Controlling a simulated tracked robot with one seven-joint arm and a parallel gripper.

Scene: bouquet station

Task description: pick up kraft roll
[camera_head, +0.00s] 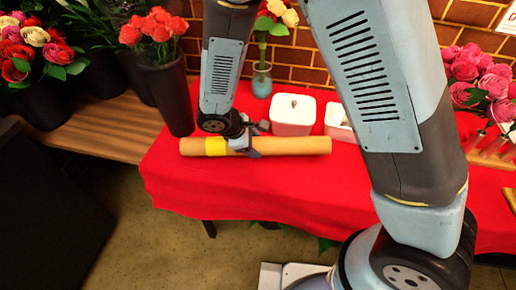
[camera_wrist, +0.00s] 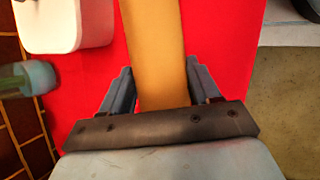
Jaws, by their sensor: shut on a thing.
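The kraft roll (camera_head: 293,145) is a long tan cylinder with a yellow band near its left end. It lies lengthwise along the front of the red-covered table (camera_head: 235,190) in the head view. My gripper (camera_head: 246,146) is around the roll just right of the yellow band. In the wrist view the roll (camera_wrist: 153,45) runs up the picture between the two fingers of my gripper (camera_wrist: 160,90), which are shut on it. I cannot tell whether the roll is clear of the cloth. The part of the roll under the gripper's palm is hidden.
A white-and-pink lidded box (camera_head: 292,115) stands behind the roll. A blue vase (camera_head: 262,82) with flowers is at the back. A dark bucket of red roses (camera_head: 170,95) stands to the left. Pink roses (camera_head: 482,75) are at the right. A brick wall closes the back.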

